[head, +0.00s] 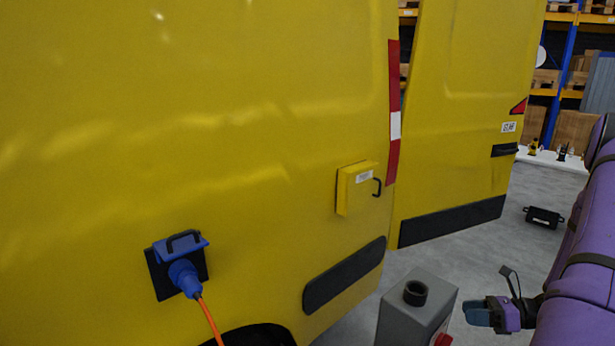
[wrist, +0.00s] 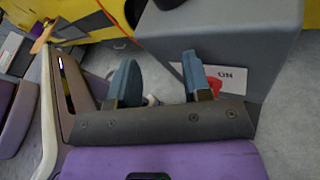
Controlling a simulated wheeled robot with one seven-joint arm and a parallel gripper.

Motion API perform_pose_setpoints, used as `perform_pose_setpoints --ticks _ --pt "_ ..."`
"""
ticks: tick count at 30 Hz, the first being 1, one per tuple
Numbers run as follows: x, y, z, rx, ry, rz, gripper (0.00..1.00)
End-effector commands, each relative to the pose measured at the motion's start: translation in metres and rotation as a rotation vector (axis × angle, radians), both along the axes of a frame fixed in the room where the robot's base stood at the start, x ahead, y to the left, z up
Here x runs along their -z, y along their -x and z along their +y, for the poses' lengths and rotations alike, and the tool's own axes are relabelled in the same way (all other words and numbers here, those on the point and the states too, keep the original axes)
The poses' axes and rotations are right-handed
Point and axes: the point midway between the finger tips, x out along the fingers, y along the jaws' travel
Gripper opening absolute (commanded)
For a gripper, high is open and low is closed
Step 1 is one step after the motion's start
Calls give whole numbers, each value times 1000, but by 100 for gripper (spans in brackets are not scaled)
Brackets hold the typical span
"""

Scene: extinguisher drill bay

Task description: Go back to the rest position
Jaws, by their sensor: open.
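My gripper (head: 478,314) is at the lower right of the head view, at the end of my purple arm. It is just right of a grey pedestal (head: 409,305) with a black round socket on top. In the wrist view my gripper (wrist: 161,78) shows two blue-grey fingers spread apart, with nothing held between them. The grey pedestal (wrist: 240,40) stands beyond the fingers, with a white "ON" label (wrist: 245,77) and a red switch part (wrist: 215,86) partly behind the right finger. I cannot tell whether a finger touches it.
A yellow van (head: 250,90) fills the left. A blue plug (head: 184,277) with an orange cable (head: 211,322) sits in its side inlet under a raised blue lid. A yellow box (head: 354,189) is mounted farther right. A black case (head: 543,216) lies on the open grey floor behind.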

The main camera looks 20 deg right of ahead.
Motion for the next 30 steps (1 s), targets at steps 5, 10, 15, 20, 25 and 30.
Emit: perform_pose_setpoints --ticks 5,10,15,20,25,30 --pt "-51 -20 26 -203 165 -57 45" --pt "-94 -32 54 -389 319 -118 45" --pt "-135 -38 84 -573 473 -189 45" --pt "-170 -39 113 -742 617 -264 45" --pt "-205 -34 144 -916 769 -354 45" --pt "-238 -25 173 -1081 924 -454 45"
